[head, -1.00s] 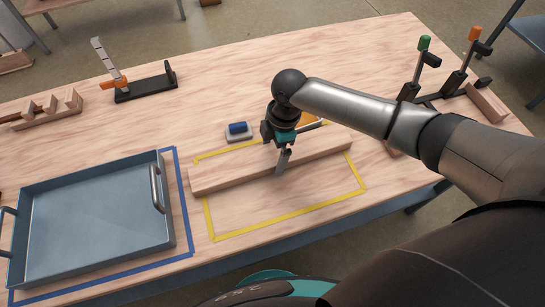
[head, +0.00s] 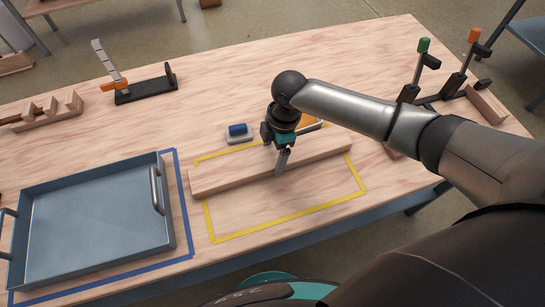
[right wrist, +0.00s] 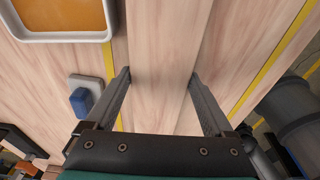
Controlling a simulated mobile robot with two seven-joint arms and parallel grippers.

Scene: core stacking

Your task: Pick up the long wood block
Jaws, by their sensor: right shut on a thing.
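The long wood block (head: 230,177) lies across the upper part of the yellow taped rectangle on the table, slightly slanted. My right gripper (head: 280,160) is over its middle, with one finger visible down its near side. In the right wrist view, the block (right wrist: 165,65) runs between the two fingers of the right gripper (right wrist: 160,85), which is shut on it. I cannot tell whether the block is clear of the table. My left gripper is not in view.
A blue-grey tray (head: 25,262) stands left in blue tape. A small blue-topped item (head: 238,131) and an orange-topped container (head: 309,120) sit just behind the block. A black clamp stand (head: 145,88) is at the back left; upright clamps (head: 455,82) stand at the right.

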